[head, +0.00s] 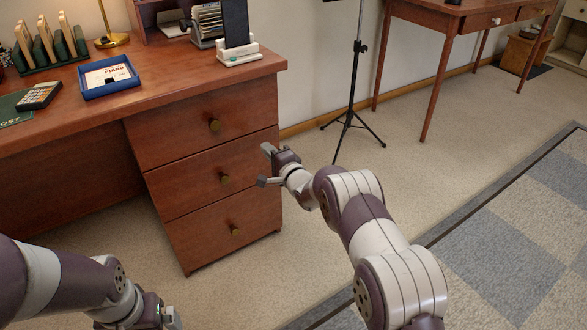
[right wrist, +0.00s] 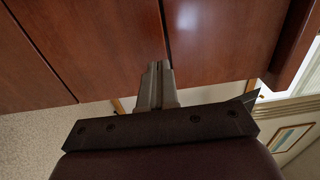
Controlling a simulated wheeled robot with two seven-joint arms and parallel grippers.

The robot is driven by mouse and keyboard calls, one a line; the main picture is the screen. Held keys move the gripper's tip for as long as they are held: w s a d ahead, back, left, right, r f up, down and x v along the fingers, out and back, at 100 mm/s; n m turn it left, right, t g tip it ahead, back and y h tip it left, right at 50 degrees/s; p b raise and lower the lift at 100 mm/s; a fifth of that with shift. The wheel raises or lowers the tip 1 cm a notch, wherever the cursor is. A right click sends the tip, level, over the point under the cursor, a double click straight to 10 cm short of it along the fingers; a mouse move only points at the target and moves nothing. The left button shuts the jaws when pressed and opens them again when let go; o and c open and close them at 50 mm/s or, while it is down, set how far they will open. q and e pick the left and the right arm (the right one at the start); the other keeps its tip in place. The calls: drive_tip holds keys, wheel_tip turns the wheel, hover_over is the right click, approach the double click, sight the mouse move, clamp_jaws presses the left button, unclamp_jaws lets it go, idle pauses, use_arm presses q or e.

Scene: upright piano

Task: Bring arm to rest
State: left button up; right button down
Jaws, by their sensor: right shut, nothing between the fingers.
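My right arm reaches out to the middle of the head view. Its right gripper (head: 268,165) is beside the right side of the wooden desk (head: 205,95), near the drawer fronts. In the right wrist view the fingers (right wrist: 157,72) are together with nothing between them, and red-brown wood panels show beyond them. I cannot tell whether the fingertips touch the wood. My left arm comes in at the lower left, and its left gripper (head: 165,318) is cut by the bottom edge, so its fingers are hidden.
The desk has three closed drawers with brass knobs (head: 224,179). A blue tray (head: 112,92), a calculator (head: 39,95) and a green rack stand on top. A black music stand (head: 350,118) and a second wooden table (head: 440,25) are behind. Carpet to the right is clear.

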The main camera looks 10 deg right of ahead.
drive_tip(key=p+v, duration=0.4)
drive_tip(key=v, duration=0.4)
drive_tip(key=s+d+f+n+g+h, duration=0.45)
drive_tip(key=s+f+n+g, duration=0.3)
drive_tip(key=f, duration=0.35)
drive_tip(key=s+r+n+g+h+p, duration=0.1)
drive_tip(key=s+r+n+g+p, duration=0.15)
drive_tip(key=s+r+g, duration=0.75)
drive_tip(key=s+r+n+t+h+p, duration=0.1)
drive_tip(key=s+r+n, duration=0.3)
drive_tip(key=s, duration=1.5)
wheel_tip(320, 180, up, 43)
drive_tip(key=p, duration=3.9)
drive_tip(key=shift+a+t, duration=0.35)
drive_tip(key=shift+t, duration=0.1)
drive_tip(key=shift+r, duration=0.1)
